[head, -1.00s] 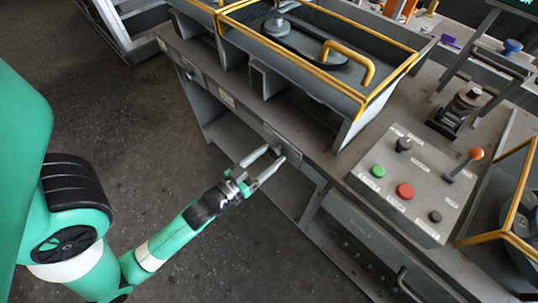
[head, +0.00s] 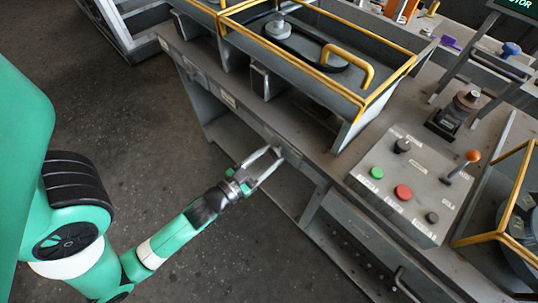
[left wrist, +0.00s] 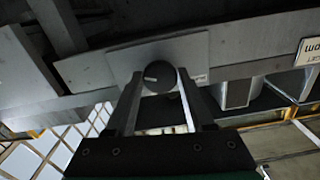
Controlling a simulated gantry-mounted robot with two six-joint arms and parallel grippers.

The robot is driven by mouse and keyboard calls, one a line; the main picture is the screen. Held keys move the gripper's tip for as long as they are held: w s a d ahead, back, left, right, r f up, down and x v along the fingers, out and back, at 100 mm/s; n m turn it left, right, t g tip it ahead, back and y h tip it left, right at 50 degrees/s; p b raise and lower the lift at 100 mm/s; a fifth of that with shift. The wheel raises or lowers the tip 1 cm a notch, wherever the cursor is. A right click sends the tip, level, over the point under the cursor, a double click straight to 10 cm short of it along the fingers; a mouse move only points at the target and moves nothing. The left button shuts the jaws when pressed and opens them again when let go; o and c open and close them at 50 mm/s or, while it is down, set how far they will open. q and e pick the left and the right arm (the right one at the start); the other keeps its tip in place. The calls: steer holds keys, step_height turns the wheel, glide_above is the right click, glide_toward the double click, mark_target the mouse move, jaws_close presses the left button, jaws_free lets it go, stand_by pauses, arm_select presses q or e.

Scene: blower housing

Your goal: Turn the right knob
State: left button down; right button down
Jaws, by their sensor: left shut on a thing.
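A round dark knob (left wrist: 160,77) with a pale mark sits on a grey plate (left wrist: 85,68) in the left wrist view. The plate is on the bench's front edge. My left gripper (head: 270,157) reaches this edge in the head view, where the knob is mostly hidden by the fingers. In the left wrist view the fingertips (left wrist: 160,80) stand on both sides of the knob and are shut on it. My right gripper is not in view.
The grey bench (head: 325,160) carries a yellow-framed housing (head: 300,75). To the right is a control box (head: 400,210) with green and red buttons, black knobs and an orange-tipped lever (head: 462,165). Open floor (head: 140,150) lies left of the bench.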

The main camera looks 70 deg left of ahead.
arm_select(q)
steer(key=shift+m+p, duration=0.5)
steer(key=shift+m, duration=1.8)
steer(key=shift+c, duration=1.4)
jaws_free()
